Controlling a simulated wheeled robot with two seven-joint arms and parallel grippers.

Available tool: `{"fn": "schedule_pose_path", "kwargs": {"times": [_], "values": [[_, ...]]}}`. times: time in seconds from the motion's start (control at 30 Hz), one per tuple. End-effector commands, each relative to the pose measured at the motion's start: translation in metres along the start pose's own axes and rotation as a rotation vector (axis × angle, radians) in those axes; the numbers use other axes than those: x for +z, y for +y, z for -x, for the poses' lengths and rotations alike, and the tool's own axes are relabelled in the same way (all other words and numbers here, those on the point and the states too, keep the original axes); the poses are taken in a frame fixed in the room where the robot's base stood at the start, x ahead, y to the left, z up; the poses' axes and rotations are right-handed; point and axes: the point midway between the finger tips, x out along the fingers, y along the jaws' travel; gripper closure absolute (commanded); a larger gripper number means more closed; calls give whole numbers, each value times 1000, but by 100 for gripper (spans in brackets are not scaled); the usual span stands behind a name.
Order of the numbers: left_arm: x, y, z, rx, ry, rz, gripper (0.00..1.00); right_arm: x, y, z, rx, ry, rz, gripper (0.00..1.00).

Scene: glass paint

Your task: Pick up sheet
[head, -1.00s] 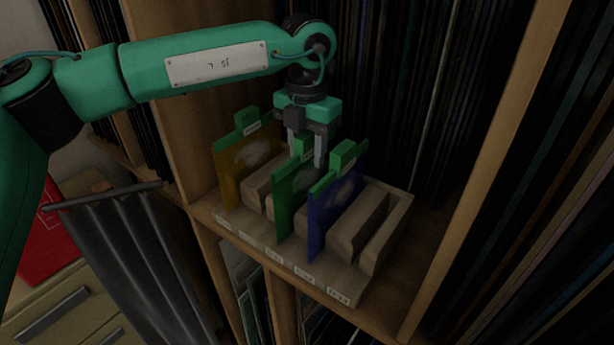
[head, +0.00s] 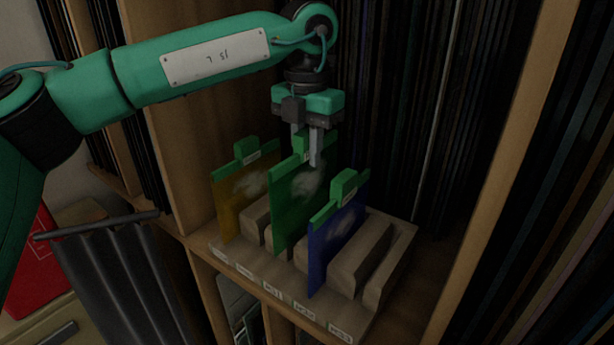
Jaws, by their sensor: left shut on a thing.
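Three coloured glass sheets with green top edges and tabs stand in a slotted wooden rack (head: 392,268) on a shelf. A yellow-brown sheet (head: 232,207) is at the left, a green sheet (head: 290,212) in the middle and a blue sheet (head: 322,258) at the right. My left gripper (head: 309,148) points down and is shut on the green sheet's top tab. The green sheet stands upright and higher than the other two; its lower edge is hidden in or behind the rack. My right gripper is out of view.
Wooden shelf uprights (head: 508,150) stand on both sides of the rack. Dark upright sheets (head: 420,110) fill the space behind. A dark grey cloth on a rail (head: 120,270) hangs at the lower left, near a red item (head: 35,265).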

Motion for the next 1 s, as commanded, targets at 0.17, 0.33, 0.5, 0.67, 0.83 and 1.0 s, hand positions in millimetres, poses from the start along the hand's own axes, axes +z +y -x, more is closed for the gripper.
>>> {"fn": "schedule_pose_path", "kwargs": {"times": [0.17, 0.33, 0.5, 0.67, 0.83, 1.0], "values": [[1, -1, 42, 1, -7, 2, 100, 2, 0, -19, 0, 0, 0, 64], [0, -1, 86, 0, -6, 0, 100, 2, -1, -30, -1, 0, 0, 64], [0, -1, 116, 0, -4, 1, 100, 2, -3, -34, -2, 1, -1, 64], [0, 0, 134, 0, -2, 0, 100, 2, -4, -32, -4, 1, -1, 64], [0, 0, 142, 0, -2, 0, 100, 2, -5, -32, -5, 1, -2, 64], [0, 0, 142, 0, -2, -1, 100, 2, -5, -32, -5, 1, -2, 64]]}}
